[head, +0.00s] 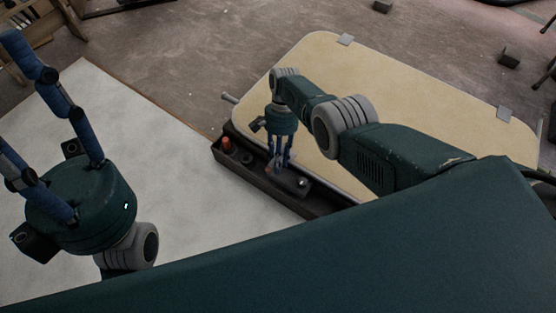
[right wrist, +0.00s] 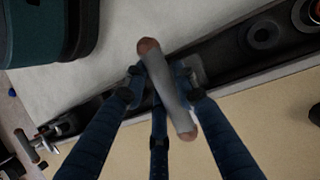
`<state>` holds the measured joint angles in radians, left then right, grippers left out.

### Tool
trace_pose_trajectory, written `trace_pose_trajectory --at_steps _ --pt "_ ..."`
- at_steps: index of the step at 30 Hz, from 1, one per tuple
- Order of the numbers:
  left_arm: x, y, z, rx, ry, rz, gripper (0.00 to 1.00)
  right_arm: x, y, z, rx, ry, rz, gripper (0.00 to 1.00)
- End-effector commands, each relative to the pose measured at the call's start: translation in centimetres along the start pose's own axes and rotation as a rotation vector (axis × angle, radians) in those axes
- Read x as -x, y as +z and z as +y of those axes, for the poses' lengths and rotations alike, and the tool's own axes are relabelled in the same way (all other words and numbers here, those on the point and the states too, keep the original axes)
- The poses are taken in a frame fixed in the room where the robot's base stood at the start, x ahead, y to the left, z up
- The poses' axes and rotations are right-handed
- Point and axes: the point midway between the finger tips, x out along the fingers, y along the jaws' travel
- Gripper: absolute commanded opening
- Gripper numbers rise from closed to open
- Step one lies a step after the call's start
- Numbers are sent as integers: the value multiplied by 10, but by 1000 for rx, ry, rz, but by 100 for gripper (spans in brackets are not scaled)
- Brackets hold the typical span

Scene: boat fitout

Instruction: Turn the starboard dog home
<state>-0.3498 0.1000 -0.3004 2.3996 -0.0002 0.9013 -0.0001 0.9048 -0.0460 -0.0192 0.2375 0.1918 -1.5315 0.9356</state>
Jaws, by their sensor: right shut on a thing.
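My right gripper (head: 279,163) points down over the dark tray beside the beige panel. In the right wrist view its fingers (right wrist: 162,90) are shut around a grey bar with reddish-brown ends (right wrist: 170,95). The fingers hide most of this bar in the head view. A small metal lever fitting (head: 229,98) sticks out at the panel's left edge. Another metal fitting with a handle (right wrist: 50,135) shows at the left in the right wrist view. I cannot tell which fitting is the starboard dog. My left gripper (head: 38,125) is open and empty, with spread fingers, at the left.
The long dark tray (head: 330,206) runs along the beige panel (head: 400,95). It holds an orange-red piece (head: 226,144) and a dark ring (right wrist: 263,35). A pale surface (head: 150,150) lies clear between the arms. Grey tabs (head: 345,40) sit on the panel's far edge.

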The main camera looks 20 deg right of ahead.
Motion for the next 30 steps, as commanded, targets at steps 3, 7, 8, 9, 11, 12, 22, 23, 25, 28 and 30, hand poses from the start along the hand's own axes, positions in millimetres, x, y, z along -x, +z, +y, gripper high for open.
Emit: trace_pose_trajectory --at_steps 3,7,8,9,11,12,22,23,25,28,30 --pt "0 0 0 0 0 -1 47 -1 0 1 0 4 0 1" --pt "0 0 0 0 0 -1 47 -1 0 1 -1 3 0 1" --pt "0 0 0 0 0 -1 47 -1 0 1 -1 3 0 33" --pt "0 0 0 0 0 -1 47 -1 0 1 -1 3 0 41" --pt "0 0 0 0 0 -2 47 -1 0 1 -1 3 0 47" --pt "0 0 0 0 0 -2 47 -1 0 1 -1 2 0 47" --pt "0 0 0 -1 0 -1 47 4 0 0 -2 0 0 47" --pt "0 0 0 -1 0 -1 47 7 -1 0 -2 -2 0 47" --pt "0 0 0 -1 0 -1 47 15 -1 -1 -2 -2 1 47" --pt "0 0 0 -1 0 -1 47 30 -1 0 -2 -4 2 47" --pt "0 0 0 0 0 -1 47 48 -2 -1 -2 -5 3 47"
